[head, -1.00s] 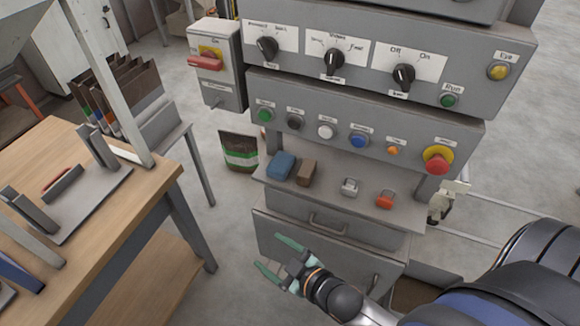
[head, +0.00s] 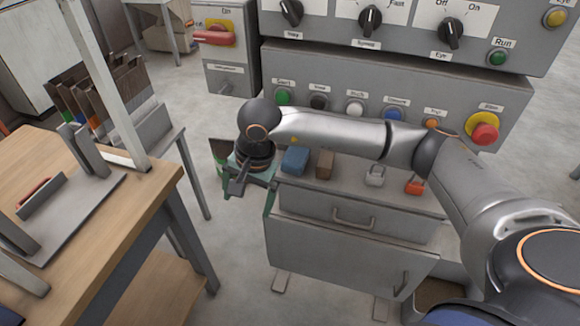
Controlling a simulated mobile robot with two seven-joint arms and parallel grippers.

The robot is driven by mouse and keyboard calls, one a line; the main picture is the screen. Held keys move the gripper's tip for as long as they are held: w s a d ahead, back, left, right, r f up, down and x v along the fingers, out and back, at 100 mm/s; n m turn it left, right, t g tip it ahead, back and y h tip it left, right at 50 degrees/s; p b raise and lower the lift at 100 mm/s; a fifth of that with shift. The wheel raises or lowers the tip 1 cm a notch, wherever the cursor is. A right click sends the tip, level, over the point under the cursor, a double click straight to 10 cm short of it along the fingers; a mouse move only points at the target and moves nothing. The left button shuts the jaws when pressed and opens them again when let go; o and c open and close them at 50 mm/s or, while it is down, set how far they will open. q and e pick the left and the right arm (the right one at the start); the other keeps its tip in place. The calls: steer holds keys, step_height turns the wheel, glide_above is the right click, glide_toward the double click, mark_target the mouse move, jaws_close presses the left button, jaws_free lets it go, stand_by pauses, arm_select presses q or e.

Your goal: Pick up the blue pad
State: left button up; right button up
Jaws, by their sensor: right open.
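The blue pad (head: 295,160) lies at the left end of the grey shelf (head: 345,183) under the button panel, next to a brown block (head: 324,164). My right arm reaches across in front of the panel from the right. My right gripper (head: 247,190) is open and empty, pointing down just left of the pad, by the shelf's left end. It looks apart from the pad. Its green fingers are partly hidden by the wrist. My left gripper is not in view.
A grey padlock (head: 374,176) and a red padlock (head: 414,186) are farther right on the shelf. A drawer (head: 350,219) is below. A wooden table (head: 90,230) stands at left, with open floor between. A bag (head: 217,150) is partly hidden behind the gripper.

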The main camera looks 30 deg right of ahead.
steer(key=w+d+r+t+h+b, duration=0.1)
steer(key=w+d+r+h, duration=0.15)
steer(key=d, duration=0.45)
steer(key=w+d+r+t+h, duration=0.1)
steer(key=w+d+r+h, duration=0.1)
steer(key=d+r+h, duration=0.3)
steer(key=y, duration=0.1)
glide_above(295, 156)
steer(key=s+a, duration=0.2)
steer(key=s, duration=0.1)
steer(key=shift+n, duration=0.3)
step_height(295, 156, down, 7)
steer(key=shift+w+a+r+b, duration=0.1)
steer(key=shift+w+b, duration=0.05)
steer(key=shift+b, duration=0.2)
steer(key=shift+w+x, duration=0.2)
steer(key=shift+x, duration=1.3)
steer(key=shift+w+x, duration=0.2)
steer(key=shift+x, duration=1.25)
steer(key=shift+a+r, duration=0.15)
steer(key=c, duration=1.3)
steer(key=shift+o, duration=0.2)
steer(key=shift+s+a+r, duration=0.2)
steer(key=shift+a+r, duration=0.1)
steer(key=shift+r, duration=0.15)
steer(key=s+a+r, duration=0.7)
steer(key=s+a, duration=0.1)
steer(key=a, duration=0.2)
steer(key=shift+s, duration=0.35)
